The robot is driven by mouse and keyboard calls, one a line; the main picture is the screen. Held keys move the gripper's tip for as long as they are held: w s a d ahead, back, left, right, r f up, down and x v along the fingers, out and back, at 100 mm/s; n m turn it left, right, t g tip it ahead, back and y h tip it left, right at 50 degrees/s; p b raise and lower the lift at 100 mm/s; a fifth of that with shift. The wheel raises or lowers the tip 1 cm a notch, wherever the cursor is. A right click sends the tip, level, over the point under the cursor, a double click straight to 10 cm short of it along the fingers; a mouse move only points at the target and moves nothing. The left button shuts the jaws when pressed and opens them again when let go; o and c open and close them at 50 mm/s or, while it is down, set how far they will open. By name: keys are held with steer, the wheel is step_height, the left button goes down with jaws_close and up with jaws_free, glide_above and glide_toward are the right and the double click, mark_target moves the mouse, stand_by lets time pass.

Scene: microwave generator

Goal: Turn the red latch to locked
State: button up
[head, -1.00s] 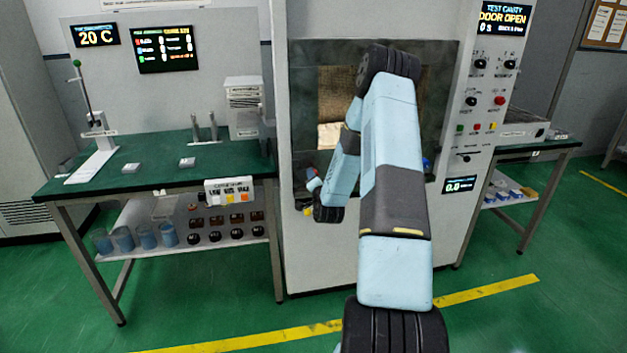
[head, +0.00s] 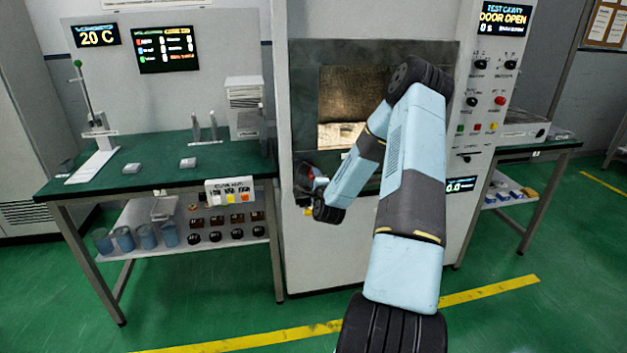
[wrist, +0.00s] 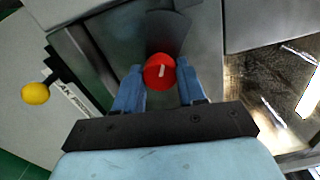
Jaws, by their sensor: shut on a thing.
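The red latch (wrist: 159,71) is a round red knob with a white mark, on a dark grey metal plate beside the cavity opening in the wrist view. My gripper (wrist: 158,78) has its two blue fingers around it, one on each side, and is shut on it. In the head view my gripper (head: 309,183) is at the lower left of the cabinet front. The latch is hard to make out there, being small and partly hidden by my wrist.
The open test cavity (head: 345,90) is right of my gripper; its display (head: 503,18) reads DOOR OPEN. A yellow knob (wrist: 35,93) sticks out left of the latch. A green-topped bench (head: 150,165) stands left of the cabinet (head: 320,260).

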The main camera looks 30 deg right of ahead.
steer(key=shift+s+f+m, duration=0.1)
steer(key=shift+f+m, duration=0.15)
steer(key=shift+m, duration=0.05)
steer(key=o, duration=0.8)
steer(key=shift+d, duration=0.1)
steer(key=shift+o, duration=1.4)
steer(key=shift+r, duration=0.15)
steer(key=v, duration=1.3)
steer(key=shift+s, duration=0.3)
steer(key=shift+a, duration=0.2)
